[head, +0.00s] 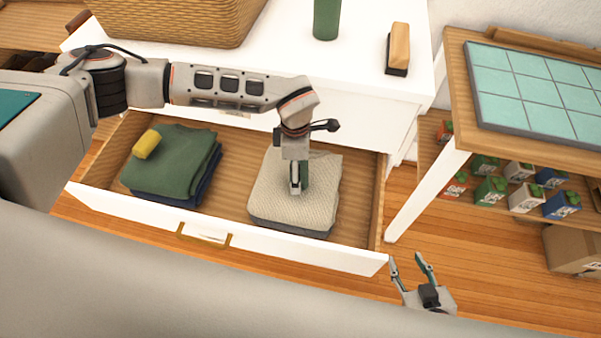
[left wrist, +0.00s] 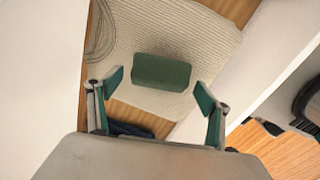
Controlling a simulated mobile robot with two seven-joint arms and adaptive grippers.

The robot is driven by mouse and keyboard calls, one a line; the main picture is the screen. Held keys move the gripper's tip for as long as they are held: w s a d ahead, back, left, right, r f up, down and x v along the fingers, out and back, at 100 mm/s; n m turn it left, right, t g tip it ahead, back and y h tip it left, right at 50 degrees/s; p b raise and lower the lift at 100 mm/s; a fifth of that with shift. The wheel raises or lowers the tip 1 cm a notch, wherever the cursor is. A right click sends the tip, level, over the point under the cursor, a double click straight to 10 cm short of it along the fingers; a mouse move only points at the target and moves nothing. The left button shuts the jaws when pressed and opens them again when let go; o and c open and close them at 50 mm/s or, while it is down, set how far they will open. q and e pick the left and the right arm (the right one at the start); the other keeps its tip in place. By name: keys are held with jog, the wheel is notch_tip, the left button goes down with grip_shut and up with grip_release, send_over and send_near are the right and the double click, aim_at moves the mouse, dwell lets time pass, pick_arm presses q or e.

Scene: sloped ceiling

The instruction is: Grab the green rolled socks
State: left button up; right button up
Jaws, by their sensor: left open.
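The green rolled socks (left wrist: 161,72) lie on the cream knitted sweater (left wrist: 200,35) in the left wrist view. The sweater (head: 325,170) lies in the open drawer in the head view, where my left arm and gripper mostly hide the socks. My left gripper (head: 298,187) points down over the sweater. In the left wrist view, its fingers (left wrist: 158,90) are spread wide, with the socks just ahead of the gap and not gripped. My right gripper (head: 407,262) is open and empty, in front of the drawer's right corner.
The drawer's front panel (head: 300,244) and side walls surround the clothes. A green folded garment (head: 178,165) with a yellow roll (head: 146,144) on it lies at left. A wicker basket (head: 180,15), green cylinder (head: 326,18) and brush (head: 399,48) stand on the white top. A tiled table (head: 455,110) is at right.

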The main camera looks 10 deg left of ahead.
pick_arm(q)
notch_tip(320, 180, down, 2)
pick_arm(e)
jog(key=shift+f, duration=0.1)
pick_arm(q)
jog(key=c, duration=1)
jog(key=shift+c, duration=0.6)
pick_arm(e)
jog(key=shift+w, duration=0.2)
jog(key=shift+w+r, duration=0.15)
jog(key=shift+r, duration=0.1)
pick_arm(q)
jog(key=shift+r, duration=0.1)
jog(key=shift+r, duration=0.65)
notch_tip(320, 180, up, 19)
jog(key=p, duration=0.2)
jog(key=shift+f, duration=0.2)
pick_arm(e)
jog(key=shift+s+a+r, duration=0.3)
jog(key=shift+s+r, duration=0.1)
jog(key=shift+r, duration=0.15)
